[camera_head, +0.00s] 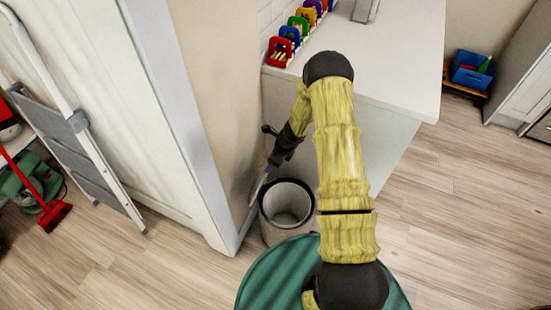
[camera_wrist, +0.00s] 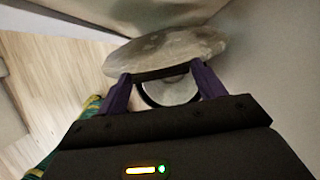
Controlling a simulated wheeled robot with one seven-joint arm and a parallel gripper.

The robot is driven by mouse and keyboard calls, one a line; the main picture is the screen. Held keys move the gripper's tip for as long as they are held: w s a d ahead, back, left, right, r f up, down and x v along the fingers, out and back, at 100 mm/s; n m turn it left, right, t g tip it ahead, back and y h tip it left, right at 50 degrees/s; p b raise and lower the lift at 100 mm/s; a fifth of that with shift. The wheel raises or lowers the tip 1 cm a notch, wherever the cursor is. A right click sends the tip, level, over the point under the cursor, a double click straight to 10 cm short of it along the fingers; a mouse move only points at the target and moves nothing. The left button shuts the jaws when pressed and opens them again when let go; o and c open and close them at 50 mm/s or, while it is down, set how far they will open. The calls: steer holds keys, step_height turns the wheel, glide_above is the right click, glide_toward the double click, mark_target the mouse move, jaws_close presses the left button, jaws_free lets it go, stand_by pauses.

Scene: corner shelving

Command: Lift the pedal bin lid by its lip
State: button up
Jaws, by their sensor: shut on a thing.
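The pedal bin (camera_head: 287,222) is a grey round bin with a dark rim, standing on the floor beside the wall. Its mouth is open and the inside shows. The lid (camera_head: 258,188) is a thin pale edge standing steeply tilted at the bin's left, close to the wall. My gripper (camera_head: 270,168) is above and behind the bin's rim. In the wrist view, my gripper (camera_wrist: 161,76) is shut on the lid, a pale mottled disc (camera_wrist: 165,48) across the fingertips. Part of the bin's rim and inside (camera_wrist: 170,91) shows between the fingers. The exact grip on the lip is hidden.
The wall and white cabinet side (camera_head: 165,110) stand close on the left.

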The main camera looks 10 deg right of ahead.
steer(key=shift+a, duration=0.25)
steer(key=o, duration=1.4)
steer(key=shift+w, duration=0.1)
steer(key=shift+d, duration=0.1)
steer(key=p+v, duration=0.1)
steer(key=v, duration=1.6)
steer(key=shift+r+p, duration=0.2)
steer(key=shift+p, duration=0.15)
steer(key=shift+d, duration=0.1)
